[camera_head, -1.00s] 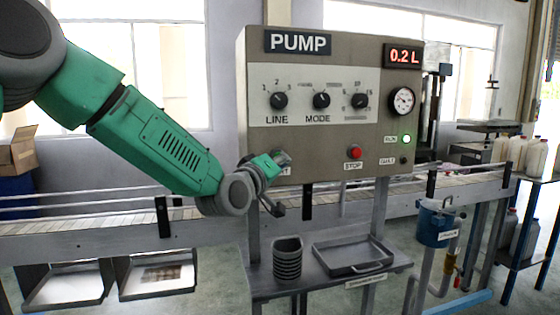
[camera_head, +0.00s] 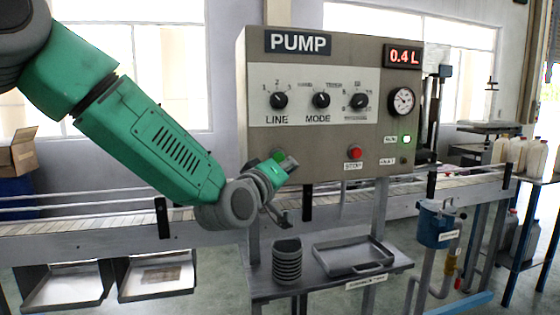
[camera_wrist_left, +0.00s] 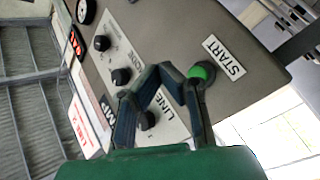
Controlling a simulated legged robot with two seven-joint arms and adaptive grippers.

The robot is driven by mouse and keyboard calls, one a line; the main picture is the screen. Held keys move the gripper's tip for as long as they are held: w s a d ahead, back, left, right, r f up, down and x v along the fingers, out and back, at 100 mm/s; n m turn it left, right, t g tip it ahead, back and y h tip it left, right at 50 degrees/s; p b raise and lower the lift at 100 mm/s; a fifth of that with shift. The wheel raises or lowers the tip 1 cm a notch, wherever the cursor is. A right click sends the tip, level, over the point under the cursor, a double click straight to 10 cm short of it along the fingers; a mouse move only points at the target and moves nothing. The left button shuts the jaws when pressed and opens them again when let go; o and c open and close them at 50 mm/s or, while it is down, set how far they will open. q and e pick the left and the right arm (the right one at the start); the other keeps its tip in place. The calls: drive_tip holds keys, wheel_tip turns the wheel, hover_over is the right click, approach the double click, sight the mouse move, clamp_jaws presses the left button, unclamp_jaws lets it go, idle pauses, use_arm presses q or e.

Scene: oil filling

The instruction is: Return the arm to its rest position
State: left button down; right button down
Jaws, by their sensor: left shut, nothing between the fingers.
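My left gripper (camera_head: 277,183) is shut and empty, just in front of the lower left of the grey pump panel (camera_head: 340,160). The green START button (camera_head: 279,155) shows just above it, and its label is hidden behind the gripper. In the left wrist view the gripper's dark fingers (camera_wrist_left: 163,80) meet at the tips, beside the green START button (camera_wrist_left: 203,71); whether they touch it I cannot tell. My green left arm comes in from the upper left. My right gripper is not in view.
The red display (camera_head: 404,56) reads 0.4 L and a green lamp (camera_head: 407,139) is lit. Below the panel, a dark ribbed cup (camera_head: 287,262) and a grey tray (camera_head: 352,258) stand on a shelf. A conveyor (camera_head: 90,240) runs behind my arm.

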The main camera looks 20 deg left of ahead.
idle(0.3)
use_arm(q)
drive_tip(key=s+a+f+m+g+y, duration=0.1)
drive_tip(key=s+f+g, duration=0.3)
drive_tip(key=f, duration=0.8)
drive_tip(key=s+a+f+m+g+b, duration=0.1)
drive_tip(key=s+f+m+g, duration=0.1)
drive_tip(key=s+f, duration=0.8)
drive_tip(key=s+a+f+m+g+y, duration=0.1)
drive_tip(key=s+f+g, duration=0.15)
drive_tip(key=f, duration=1.25)
drive_tip(key=s+a+f+m+g, duration=0.1)
drive_tip(key=s+a+f+g, duration=0.1)
drive_tip(key=s+f, duration=0.3)
drive_tip(key=s+a+f+m+g+y, duration=0.1)
drive_tip(key=s+f+g, duration=0.3)
drive_tip(key=s, duration=1)
drive_tip(key=s+a+f+m+g+y+b, duration=0.1)
drive_tip(key=s+a+f+m+g, duration=0.1)
drive_tip(key=s+f, duration=0.4)
drive_tip(key=s+a+g, duration=0.1)
drive_tip(key=s, duration=0.2)
drive_tip(key=shift+s+a+f, duration=0.25)
drive_tip(key=shift+s+a, duration=0.05)
drive_tip(key=shift+s, duration=0.1)
drive_tip(key=shift+w, duration=0.15)
